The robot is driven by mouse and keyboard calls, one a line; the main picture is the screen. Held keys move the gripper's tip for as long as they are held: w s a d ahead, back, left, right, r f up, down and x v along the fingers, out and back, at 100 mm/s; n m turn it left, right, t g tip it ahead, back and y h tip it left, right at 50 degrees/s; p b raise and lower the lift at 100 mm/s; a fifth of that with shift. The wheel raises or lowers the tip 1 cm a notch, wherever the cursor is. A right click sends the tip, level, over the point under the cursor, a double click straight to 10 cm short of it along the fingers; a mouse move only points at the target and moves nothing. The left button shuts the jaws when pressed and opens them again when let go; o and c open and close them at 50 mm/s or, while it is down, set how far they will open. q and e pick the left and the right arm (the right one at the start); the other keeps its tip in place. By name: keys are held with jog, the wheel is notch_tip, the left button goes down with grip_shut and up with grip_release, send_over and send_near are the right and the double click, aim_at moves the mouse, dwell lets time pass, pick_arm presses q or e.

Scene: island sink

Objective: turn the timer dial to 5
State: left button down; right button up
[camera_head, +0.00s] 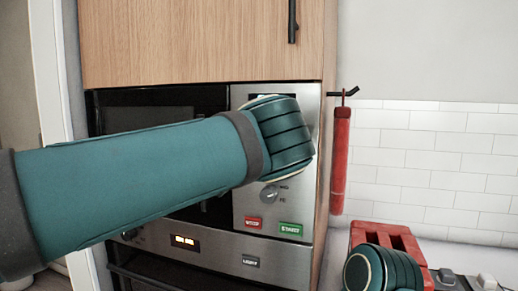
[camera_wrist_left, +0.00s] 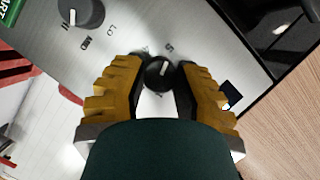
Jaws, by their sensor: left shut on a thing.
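The timer dial (camera_wrist_left: 160,75) is a small round black knob with a white pointer line on the steel microwave panel (camera_wrist_left: 120,45). In the left wrist view the pointer slants up and slightly right, towards a small printed mark that I cannot read for certain. My left gripper (camera_wrist_left: 160,72) has its yellow-padded fingers on either side of this dial, shut on it. In the head view my teal left arm and wrist cover the dial and the fingers. My right gripper is out of view; only part of my right arm shows at the lower right.
A second knob (camera_head: 268,195) sits lower on the panel and also shows in the left wrist view (camera_wrist_left: 80,12). Below it are a red stop button (camera_head: 253,223) and a green start button (camera_head: 290,229). A red item (camera_head: 341,150) hangs at right, above a red slotted object (camera_head: 390,238).

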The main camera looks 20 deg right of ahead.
pick_arm(q)
jog(key=shift+w+f, duration=0.1)
jog(key=shift+f, duration=0.1)
dwell(0.3)
jog(key=c, duration=0.6)
grip_release()
jog(key=shift+w, duration=0.1)
jog(key=shift+r, duration=0.1)
jog(key=v, duration=1.2)
